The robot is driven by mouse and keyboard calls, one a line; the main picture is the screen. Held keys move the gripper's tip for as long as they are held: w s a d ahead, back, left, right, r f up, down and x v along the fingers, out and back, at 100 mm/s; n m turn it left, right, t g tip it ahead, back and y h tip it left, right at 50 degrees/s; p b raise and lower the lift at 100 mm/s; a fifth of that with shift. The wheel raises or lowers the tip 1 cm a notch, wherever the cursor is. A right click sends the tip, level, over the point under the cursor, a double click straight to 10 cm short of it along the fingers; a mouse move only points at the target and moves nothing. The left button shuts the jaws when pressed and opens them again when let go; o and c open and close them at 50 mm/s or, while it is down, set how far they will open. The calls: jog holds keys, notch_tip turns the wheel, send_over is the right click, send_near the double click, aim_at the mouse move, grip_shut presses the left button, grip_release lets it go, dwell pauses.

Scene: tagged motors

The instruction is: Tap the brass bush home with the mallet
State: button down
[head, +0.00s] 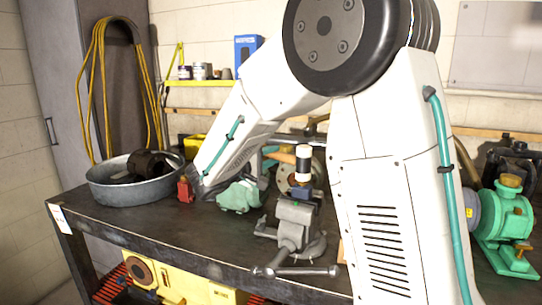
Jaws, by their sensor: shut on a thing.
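The mallet (303,166) has a dark and pale head, upright just above the vise, with a tan handle running left toward the end of my arm. My gripper (263,161) is mostly hidden behind my own forearm and shut on the mallet's handle. The grey bench vise (296,212) stands on the bench with its long bar toward the front. A small dark blue piece (304,190) shows at the vise's top, right under the mallet head; I cannot tell whether they touch. I cannot make out the brass bush.
A red item (185,190) and a round metal tub (112,188) with dark parts stand farther left on the dark bench (175,227). A green motor (503,222) stands at right. The front left of the bench is clear.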

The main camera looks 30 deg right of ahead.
jog(key=shift+f, duration=0.5)
dwell(0.4)
notch_tip(320, 180, up, 11)
jog(key=shift+f, duration=0.15)
dwell(0.9)
